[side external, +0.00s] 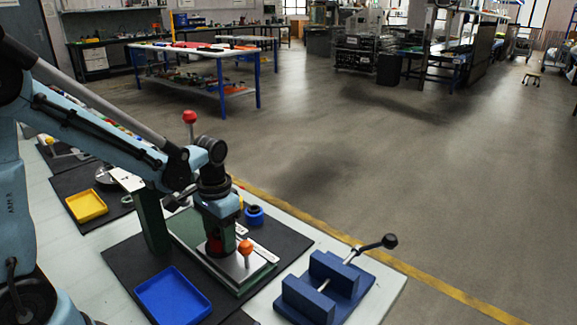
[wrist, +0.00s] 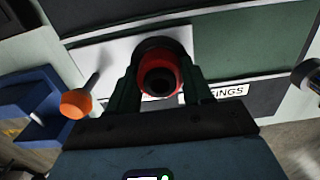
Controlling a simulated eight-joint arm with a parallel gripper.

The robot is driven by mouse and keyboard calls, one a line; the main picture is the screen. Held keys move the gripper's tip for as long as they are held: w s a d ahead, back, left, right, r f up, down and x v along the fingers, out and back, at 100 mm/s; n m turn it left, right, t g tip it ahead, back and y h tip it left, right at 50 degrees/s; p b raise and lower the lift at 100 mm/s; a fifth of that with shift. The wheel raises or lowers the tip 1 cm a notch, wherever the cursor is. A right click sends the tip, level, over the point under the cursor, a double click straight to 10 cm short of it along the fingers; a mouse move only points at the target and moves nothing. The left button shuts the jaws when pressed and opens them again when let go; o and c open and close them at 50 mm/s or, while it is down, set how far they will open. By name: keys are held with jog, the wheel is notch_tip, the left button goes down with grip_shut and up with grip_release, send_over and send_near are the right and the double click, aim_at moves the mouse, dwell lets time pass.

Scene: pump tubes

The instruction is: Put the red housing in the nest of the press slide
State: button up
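The red housing (wrist: 174,62) is a short red ring-shaped part with a dark bore, seen in the wrist view between the two green fingers of my gripper (wrist: 160,84). The fingers lie close against both its sides. In the side view my gripper (side external: 221,240) points down over the silvery press slide (side external: 238,266), with the red housing (side external: 213,247) low between its fingers. A dark round edge, possibly the nest (wrist: 156,43), shows behind the housing on the slide plate (wrist: 112,58). I cannot tell whether the housing is seated in it. An orange knob (side external: 245,248) stands on the slide.
A blue vise (side external: 325,288) with a black-balled handle stands to the right. An empty blue tray (side external: 173,297) lies in front, and a yellow tray (side external: 86,205) at left. The green press column (side external: 153,222) stands close beside my gripper. A blue ring (side external: 254,215) sits behind it.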

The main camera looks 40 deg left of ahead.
aim_at(218, 240)
jog(key=o, duration=0.4)
jog(key=shift+d+f+t, duration=0.15)
jog(key=shift+f+t, duration=0.15)
jog(key=shift+f, duration=0.4)
jog(key=shift+o, duration=0.2)
notch_tip(218, 240, up, 13)
jog(key=s+d+f+t, duration=0.2)
jog(key=s+d+t, duration=0.2)
jog(key=t, duration=0.3)
jog(key=shift+r, duration=0.1)
